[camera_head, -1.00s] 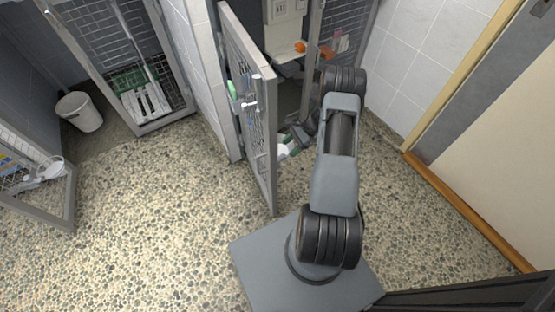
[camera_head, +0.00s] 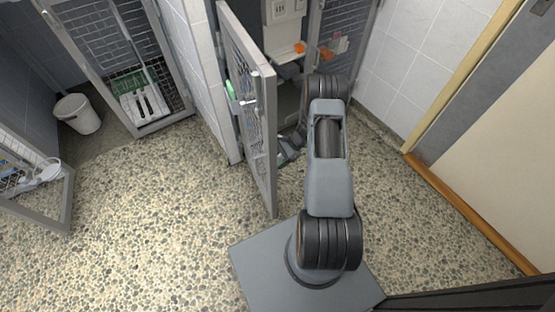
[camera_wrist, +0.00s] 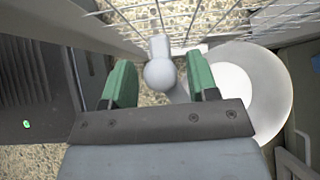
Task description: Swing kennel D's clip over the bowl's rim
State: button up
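In the wrist view a pale grey clip (camera_wrist: 159,72) with a round knob end lies between my gripper's two green fingers. My gripper (camera_wrist: 158,64) is open, with a visible gap between each finger and the knob. A white round bowl (camera_wrist: 268,78) is to the right, partly behind the right finger, beside the wire mesh. I cannot tell whether the clip touches the bowl's rim. In the head view my gripper (camera_head: 289,152) is low by the inner side of the open kennel door (camera_head: 262,130), partly hidden by door and arm. Bowl and clip are not clear there.
The door's white latch handle (camera_head: 249,102) juts out at mid-height. A tiled wall (camera_head: 208,75) stands left of the door. Another open door (camera_head: 40,185) with a bowl and a white bucket (camera_head: 77,113) are at far left. The pebbled floor (camera_head: 160,220) is clear.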

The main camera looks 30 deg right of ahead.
jog(key=c, duration=0.8)
jog(key=n+g+b, duration=0.1)
jog(key=n+g, duration=0.1)
jog(key=shift+w+f+n+b, duration=0.1)
jog(key=shift+n+b, duration=0.25)
jog(key=shift+n, duration=0.05)
jog(key=shift+n+g+h+b, duration=0.4)
jog(key=shift+n+g+b, duration=0.25)
jog(key=shift+n+g, duration=0.6)
jog(key=shift+n, duration=0.35)
jog(key=o, duration=0.9)
jog(key=shift+o, duration=0.2)
